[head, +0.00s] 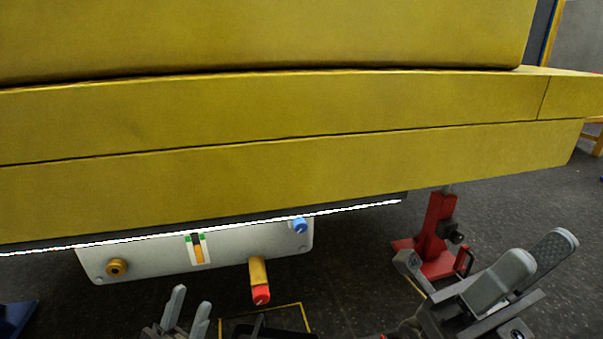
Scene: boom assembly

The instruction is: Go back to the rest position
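My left gripper (187,312) shows at the bottom, left of centre, with its two grey fingers pointing up and a gap between them. It is open and empty, below the pale panel. My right gripper (518,272) is at the lower right, larger in view, with its broad grey fingers pointing up and to the right. I see nothing between its fingers, which stand apart. Neither gripper touches the panel or the yellow boom (300,160).
The long yellow boom spans the view. Under it hangs a pale panel (150,257) with a brass knob (117,267), an orange-and-green part (198,250), a blue knob (299,225) and a red-tipped yellow cylinder (260,282). A red stand (436,232) is right. Dark floor lies below.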

